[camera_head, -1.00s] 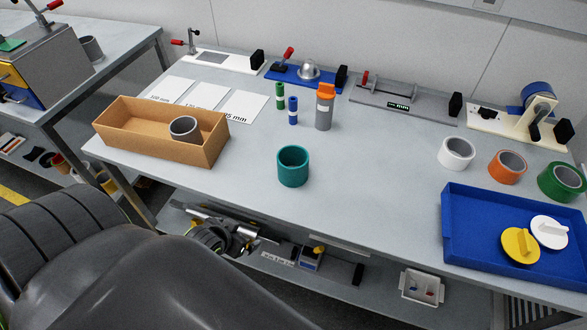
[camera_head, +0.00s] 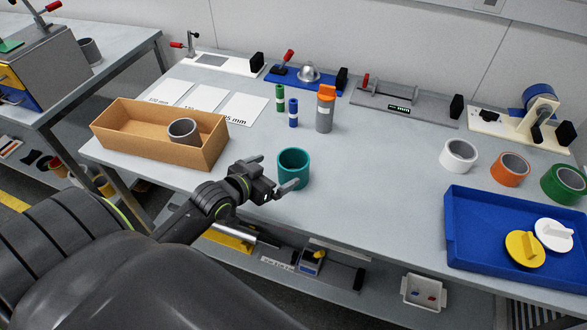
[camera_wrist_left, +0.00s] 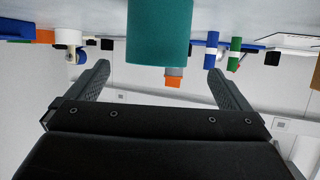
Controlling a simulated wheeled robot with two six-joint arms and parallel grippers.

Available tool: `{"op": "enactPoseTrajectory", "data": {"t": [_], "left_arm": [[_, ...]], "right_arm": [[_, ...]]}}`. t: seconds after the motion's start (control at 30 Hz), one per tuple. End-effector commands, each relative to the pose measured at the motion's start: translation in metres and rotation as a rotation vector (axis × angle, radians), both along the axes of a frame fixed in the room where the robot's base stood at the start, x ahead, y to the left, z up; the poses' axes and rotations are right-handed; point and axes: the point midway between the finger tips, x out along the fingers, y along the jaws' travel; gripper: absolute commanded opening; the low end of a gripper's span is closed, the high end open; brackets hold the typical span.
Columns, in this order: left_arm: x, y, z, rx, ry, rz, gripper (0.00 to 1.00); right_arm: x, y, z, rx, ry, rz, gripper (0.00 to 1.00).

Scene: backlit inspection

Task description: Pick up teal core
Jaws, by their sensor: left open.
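The teal core (camera_head: 294,170) is a hollow teal cylinder standing upright near the front middle of the table. My left gripper (camera_head: 272,174) is open and just to the left of the core, with its fingertips close to it. In the left wrist view, the teal core (camera_wrist_left: 159,32) shows ahead, between the lines of the two spread fingers (camera_wrist_left: 158,80). No finger visibly closes on it. Whether a finger touches it, I cannot tell. My right gripper is not in view.
A brown box (camera_head: 135,140) holding a grey core (camera_head: 183,131) stands at the left. Behind the teal core are small green and blue cylinders and a grey bottle (camera_head: 325,112) with an orange top. A blue tray (camera_head: 462,240) with yellow and white discs lies at the right.

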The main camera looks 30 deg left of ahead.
Motion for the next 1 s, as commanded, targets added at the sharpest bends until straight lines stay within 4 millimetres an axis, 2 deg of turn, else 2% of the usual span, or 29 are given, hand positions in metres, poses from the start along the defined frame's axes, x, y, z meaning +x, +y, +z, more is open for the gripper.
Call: {"op": "enactPoseTrajectory", "data": {"t": [0.1,0.37,0.7,1.0], "left_arm": [[0.018,-0.002,-0.007,-0.003,0.000,0.001,1.00],[0.034,-0.004,-0.014,-0.001,0.001,0.000,1.00],[0.070,-0.012,-0.031,-0.001,0.001,0.000,1.00],[0.076,-0.012,-0.035,0.000,0.001,0.000,1.00]], "right_arm": [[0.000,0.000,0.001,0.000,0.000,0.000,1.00],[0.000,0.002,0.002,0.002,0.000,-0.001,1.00],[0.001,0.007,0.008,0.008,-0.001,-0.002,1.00],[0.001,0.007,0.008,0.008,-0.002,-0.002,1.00]]}}
